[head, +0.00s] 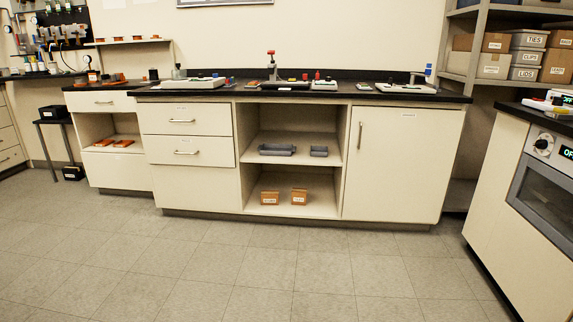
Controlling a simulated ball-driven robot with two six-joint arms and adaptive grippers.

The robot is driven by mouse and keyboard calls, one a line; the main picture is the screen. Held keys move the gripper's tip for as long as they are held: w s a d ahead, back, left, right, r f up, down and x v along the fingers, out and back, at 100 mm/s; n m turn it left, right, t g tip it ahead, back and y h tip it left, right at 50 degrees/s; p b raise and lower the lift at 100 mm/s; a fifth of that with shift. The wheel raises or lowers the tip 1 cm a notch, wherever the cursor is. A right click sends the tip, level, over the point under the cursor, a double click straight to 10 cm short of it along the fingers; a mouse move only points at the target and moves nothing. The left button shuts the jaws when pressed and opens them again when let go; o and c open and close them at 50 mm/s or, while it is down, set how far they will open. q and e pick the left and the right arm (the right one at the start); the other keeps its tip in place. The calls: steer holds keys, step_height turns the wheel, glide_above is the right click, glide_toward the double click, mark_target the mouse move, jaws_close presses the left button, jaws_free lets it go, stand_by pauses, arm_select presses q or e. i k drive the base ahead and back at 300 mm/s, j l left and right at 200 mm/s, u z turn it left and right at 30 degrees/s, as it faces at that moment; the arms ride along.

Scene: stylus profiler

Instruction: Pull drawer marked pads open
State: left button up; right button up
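Two cream drawers sit one above the other at the left of the long counter: an upper drawer (160,118) and a lower drawer (160,147). Each has a metal bar handle and a small label too small to read, so I cannot tell which is marked pads. Both look shut. Another drawer (85,103) with a handle is in the lower bench on the left; it looks shut too. Neither of my grippers is in view.
Open shelves (290,185) with grey trays and two small boxes are right of the drawers, then a cupboard door (400,160). A cabinet with an oven (548,180) stands at the right. The tiled floor (240,270) in front is clear.

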mark_target(179, 149)
steer(key=i+u, duration=0.2)
steer(key=i, duration=0.3)
steer(key=i+u, duration=0.15)
steer(key=i, duration=0.35)
steer(key=i+l+u, duration=0.2)
steer(key=i, duration=0.25)
steer(key=i+l+u, duration=0.2)
steer(key=i, duration=0.3)
